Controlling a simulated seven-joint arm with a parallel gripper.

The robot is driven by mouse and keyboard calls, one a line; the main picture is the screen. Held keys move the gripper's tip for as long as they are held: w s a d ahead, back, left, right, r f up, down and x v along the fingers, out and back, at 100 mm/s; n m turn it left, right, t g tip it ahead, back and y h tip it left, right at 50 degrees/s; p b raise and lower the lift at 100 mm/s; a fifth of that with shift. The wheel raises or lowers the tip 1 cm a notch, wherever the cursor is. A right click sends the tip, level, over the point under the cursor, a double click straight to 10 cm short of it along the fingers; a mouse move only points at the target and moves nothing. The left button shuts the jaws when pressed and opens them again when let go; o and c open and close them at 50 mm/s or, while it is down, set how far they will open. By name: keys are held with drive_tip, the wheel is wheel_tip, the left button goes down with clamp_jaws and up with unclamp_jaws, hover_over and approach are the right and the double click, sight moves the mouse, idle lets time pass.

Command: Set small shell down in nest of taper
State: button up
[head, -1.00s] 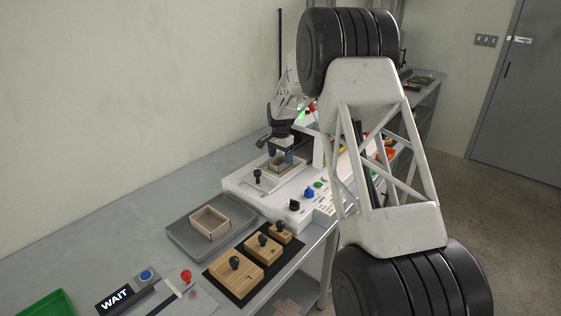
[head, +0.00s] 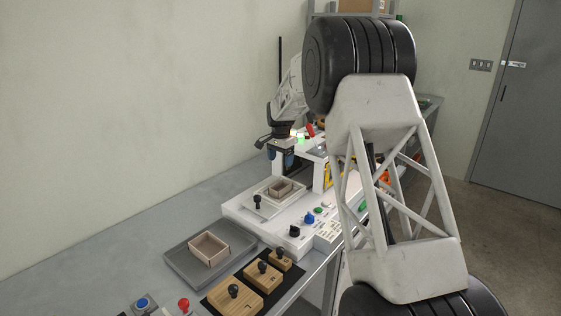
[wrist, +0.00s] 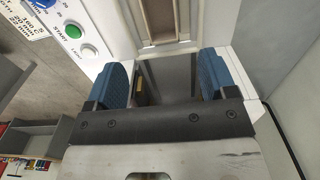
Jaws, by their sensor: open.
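The small shell (head: 281,188), a small open beige-brown box, sits inside the pale nest (head: 260,203) on top of the white taper (head: 243,215). It looks upright, but its exact seating is too small to judge. My gripper (head: 281,156) is open and empty, above and apart from the shell. In the wrist view the blue finger pads of my gripper (wrist: 162,80) are spread wide with nothing between them. Part of the shell (wrist: 158,22) shows beyond them at the top edge, with the nest's pale rim (wrist: 165,50) in front of it.
A larger open box (head: 208,249) sits on a grey tray (head: 178,262) at front left. Wooden blocks with black knobs (head: 262,275) lie on a black mat. The taper has a black knob (head: 257,200) beside the nest and a green button (wrist: 89,51). The wall stands close behind.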

idle(0.6)
drive_tip(key=s+d+r+n, duration=0.15)
drive_tip(key=s+r, duration=0.35)
drive_tip(key=s, duration=0.5)
drive_tip(key=s+d+r+n+t, duration=0.1)
drive_tip(key=s+d+r, duration=0.1)
drive_tip(key=s+r, duration=0.65)
drive_tip(key=s+d+r+n, duration=0.2)
drive_tip(key=s+r, duration=0.1)
drive_tip(key=s, duration=1)
drive_tip(key=s+d+f+n, duration=0.1)
drive_tip(key=s+f, duration=0.1)
drive_tip(key=s, duration=1)
drive_tip(key=s+d+f+n+t, duration=0.1)
drive_tip(key=s+f+n, duration=0.1)
drive_tip(key=s, duration=1)
drive_tip(key=s+d+f+n, duration=0.1)
drive_tip(key=s+f, duration=0.1)
drive_tip(key=s, duration=1)
drive_tip(key=shift+d+f+t, duration=0.2)
drive_tip(key=shift+f+t, duration=0.05)
drive_tip(key=shift+t, duration=0.05)
